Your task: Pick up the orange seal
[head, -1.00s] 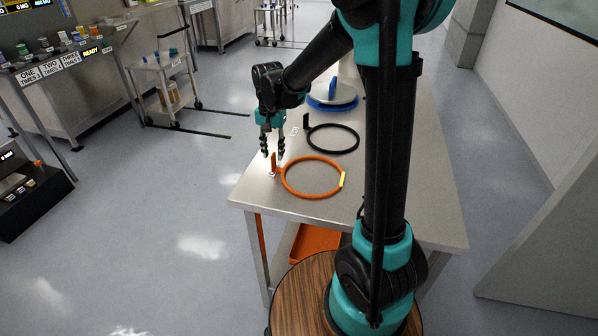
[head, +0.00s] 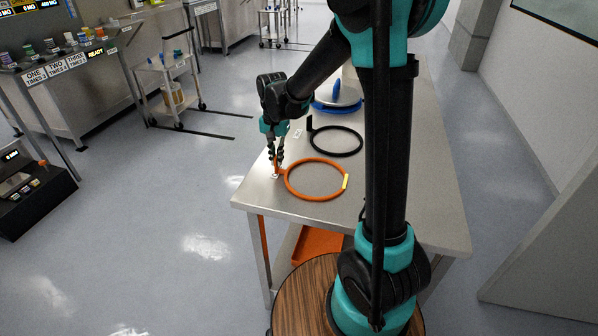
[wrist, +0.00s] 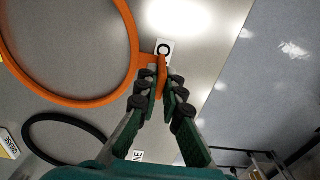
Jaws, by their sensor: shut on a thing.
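The orange seal (head: 316,195) is a ring with an upright tab and a yellow patch on its right side. It lies on the near left part of the metal table (head: 400,226). My gripper (head: 277,160) points down at the tab. In the wrist view my gripper (wrist: 163,88) has its fingers closed on both sides of the orange tab (wrist: 162,70), and the ring of the orange seal (wrist: 134,52) stretches off to the left. The ring still looks flat on the table.
A black ring (head: 335,141) with its own tab lies just behind the orange seal. A blue round object (head: 338,104) sits farther back. A small white marker with a black circle (wrist: 164,46) is beside the tab. An orange tray (head: 318,244) is below the tabletop.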

